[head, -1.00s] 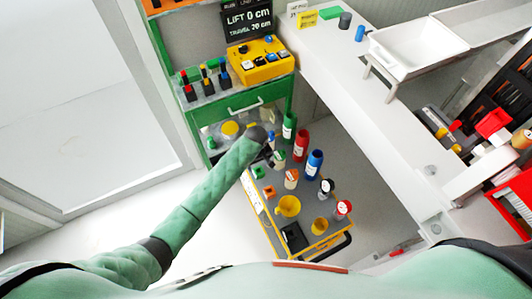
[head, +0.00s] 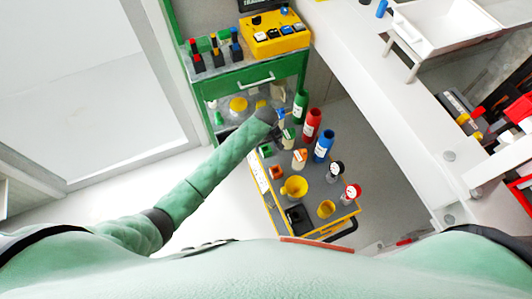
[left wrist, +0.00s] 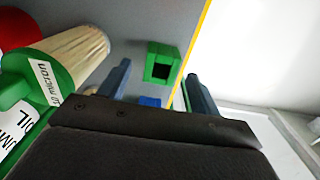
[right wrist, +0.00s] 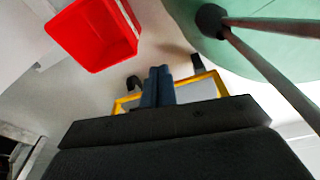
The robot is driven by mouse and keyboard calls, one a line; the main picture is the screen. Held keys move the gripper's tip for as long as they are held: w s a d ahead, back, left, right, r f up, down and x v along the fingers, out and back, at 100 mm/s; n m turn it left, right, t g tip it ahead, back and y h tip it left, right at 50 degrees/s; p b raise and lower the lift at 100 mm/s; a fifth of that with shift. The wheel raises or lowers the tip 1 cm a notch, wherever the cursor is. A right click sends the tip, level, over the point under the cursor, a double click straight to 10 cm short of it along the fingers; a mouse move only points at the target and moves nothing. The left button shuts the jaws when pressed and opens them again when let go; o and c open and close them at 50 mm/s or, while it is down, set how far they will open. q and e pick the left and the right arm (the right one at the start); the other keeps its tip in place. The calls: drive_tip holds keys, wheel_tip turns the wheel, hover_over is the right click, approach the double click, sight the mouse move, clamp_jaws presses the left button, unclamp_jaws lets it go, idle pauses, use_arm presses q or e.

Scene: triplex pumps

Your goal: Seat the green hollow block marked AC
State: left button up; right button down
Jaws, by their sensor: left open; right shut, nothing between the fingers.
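The green hollow block (left wrist: 162,66) stands on the grey cart top near its yellow edge in the left wrist view; its dark opening shows, but no AC mark is legible. It also shows small in the head view (head: 266,150), just below my left gripper (head: 279,126). In the left wrist view my left gripper (left wrist: 158,88) is open, with the block beyond and between its fingers, not held. My right gripper (right wrist: 158,86) is shut and empty in the right wrist view, and is out of the head view.
The cart (head: 262,196) also carries an orange block (head: 276,171), bottles, a yellow funnel (head: 294,187) and a filter with a green label end (left wrist: 70,60) close left of my left fingers. A green cabinet (head: 290,70) stands behind. A red bin (right wrist: 93,32) is near my right gripper.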

use_arm(q)
wheel_tip(320, 180, down, 3)
drive_tip(key=b, duration=0.2)
drive_tip(key=shift+s+a+r+b, duration=0.1)
drive_tip(key=shift+b, duration=0.3)
use_arm(e)
drive_tip(key=w+a+r, duration=0.1)
drive_tip(key=w+r, duration=0.1)
drive_tip(key=w, duration=0.5)
drive_tip(key=shift+w+a+r, duration=0.15)
drive_tip(key=shift+a+r, duration=0.1)
drive_tip(key=shift+a, duration=0.15)
use_arm(q)
drive_tip(key=shift+c, duration=0.2)
drive_tip(key=c, duration=1.1)
drive_tip(key=shift+c, duration=0.2)
use_arm(e)
drive_tip(key=shift+d, duration=0.1)
